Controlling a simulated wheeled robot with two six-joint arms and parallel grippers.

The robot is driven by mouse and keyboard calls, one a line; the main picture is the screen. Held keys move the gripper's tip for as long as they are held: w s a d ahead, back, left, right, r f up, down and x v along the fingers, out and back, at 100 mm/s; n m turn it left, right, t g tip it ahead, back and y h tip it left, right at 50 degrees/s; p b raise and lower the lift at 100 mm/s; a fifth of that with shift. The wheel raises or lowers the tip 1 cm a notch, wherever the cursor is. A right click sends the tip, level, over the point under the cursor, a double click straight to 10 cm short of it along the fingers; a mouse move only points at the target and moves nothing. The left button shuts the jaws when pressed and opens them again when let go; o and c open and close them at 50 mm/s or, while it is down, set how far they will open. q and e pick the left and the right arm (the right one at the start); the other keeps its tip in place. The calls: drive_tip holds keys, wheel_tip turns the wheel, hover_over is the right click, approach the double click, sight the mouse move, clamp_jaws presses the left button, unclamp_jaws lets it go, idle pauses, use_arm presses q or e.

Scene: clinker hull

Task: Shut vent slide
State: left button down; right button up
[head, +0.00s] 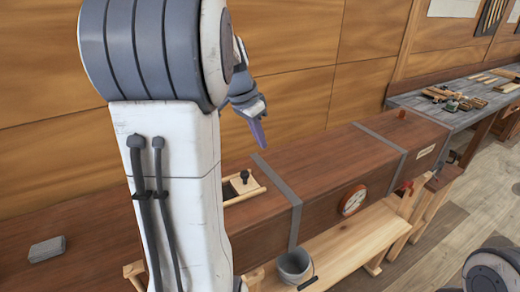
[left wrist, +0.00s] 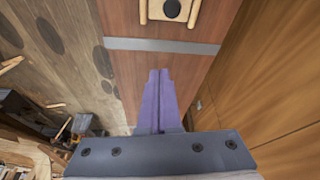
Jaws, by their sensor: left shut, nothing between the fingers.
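The vent slide, a pale wooden plate with a dark knob (head: 245,177), sits between light wood rails on top of the long brown wooden box (head: 335,165). My left arm hides part of the box to its left. In the left wrist view the slide (left wrist: 172,10) is cut off by the top edge, so how far it stands open is hard to tell. My left gripper (head: 260,138), with purple fingers, is above the box, to the right of the slide and apart from it. Its fingers (left wrist: 160,75) are shut and empty. My right gripper is not in view.
Grey metal straps (head: 285,188) cross the box. A grey bucket (head: 294,267) stands in front. A grey block (head: 47,249) lies on the left end. A workbench with tools (head: 450,100) stands at the back right.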

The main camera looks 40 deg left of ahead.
use_arm(q)
drive_tip(key=a, duration=0.2)
drive_tip(key=p, duration=0.3)
hover_over(251, 180)
drive_tip(key=w, duration=0.4)
drive_tip(key=f, duration=0.8)
drive_tip(key=shift+s+d, duration=0.25)
drive_tip(key=shift+d, duration=0.15)
drive_tip(key=s, duration=0.1)
drive_tip(key=s+p, duration=0.1)
drive_tip(key=s, duration=0.1)
drive_tip(key=shift+a+f, duration=0.35)
drive_tip(key=shift+a, duration=0.05)
drive_tip(key=shift+s+f, duration=0.25)
drive_tip(key=shift+s, duration=0.1)
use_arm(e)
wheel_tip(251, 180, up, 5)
